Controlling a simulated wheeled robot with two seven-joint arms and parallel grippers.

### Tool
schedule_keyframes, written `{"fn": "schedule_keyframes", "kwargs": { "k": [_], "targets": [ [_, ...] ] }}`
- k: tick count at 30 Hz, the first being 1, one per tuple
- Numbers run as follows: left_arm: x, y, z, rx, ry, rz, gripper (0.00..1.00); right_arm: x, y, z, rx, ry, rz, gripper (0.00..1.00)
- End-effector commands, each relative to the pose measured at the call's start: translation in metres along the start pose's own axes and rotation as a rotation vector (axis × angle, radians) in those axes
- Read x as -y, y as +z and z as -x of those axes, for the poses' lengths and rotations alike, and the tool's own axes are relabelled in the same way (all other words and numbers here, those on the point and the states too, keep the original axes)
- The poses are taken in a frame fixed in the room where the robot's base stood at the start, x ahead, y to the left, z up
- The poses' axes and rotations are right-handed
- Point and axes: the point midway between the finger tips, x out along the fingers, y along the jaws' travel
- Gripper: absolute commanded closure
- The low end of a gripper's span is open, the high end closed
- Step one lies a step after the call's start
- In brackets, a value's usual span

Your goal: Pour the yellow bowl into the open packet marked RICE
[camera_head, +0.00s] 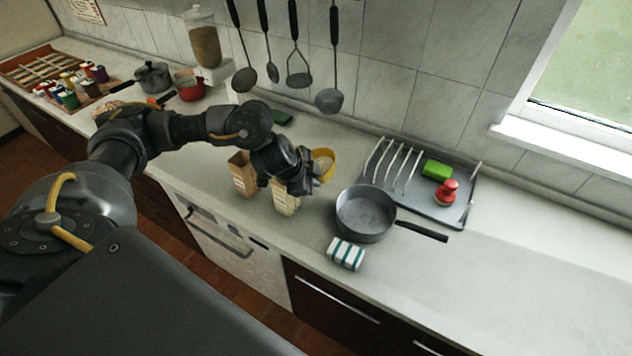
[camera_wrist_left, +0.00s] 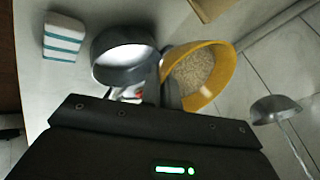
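The yellow bowl (camera_head: 325,162) holds pale grain and shows just right of my left gripper (camera_head: 308,180) in the head view. In the left wrist view the bowl (camera_wrist_left: 228,65) is tilted in the picture, and my left gripper's fingers (camera_wrist_left: 168,90) are closed on its near rim. The grain is still inside. A brown packet (camera_head: 242,174) and a cream packet (camera_head: 285,198) stand on the counter left of and below the gripper. The lettering is too small to read, and their tops are partly hidden by my arm. My right gripper is out of view.
A grey pan (camera_head: 366,214) and a striped cloth block (camera_head: 346,254) are right of the packets. A dish rack (camera_head: 435,205) holds a green sponge (camera_head: 437,169) and a red-handled brush (camera_head: 446,192). Utensils, including a ladle (camera_head: 329,99), hang behind. The right counter is clear.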

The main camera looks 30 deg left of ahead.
Motion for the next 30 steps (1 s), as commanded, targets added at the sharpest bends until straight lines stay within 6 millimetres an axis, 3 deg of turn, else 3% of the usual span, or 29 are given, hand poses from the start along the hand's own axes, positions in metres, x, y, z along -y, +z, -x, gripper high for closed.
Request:
{"fn": "schedule_keyframes", "kwargs": {
  "k": [30],
  "targets": [
    [0.004,0.013,0.011,-0.123,-0.02,0.057,1.0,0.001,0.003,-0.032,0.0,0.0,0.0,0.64]
  ]
}}
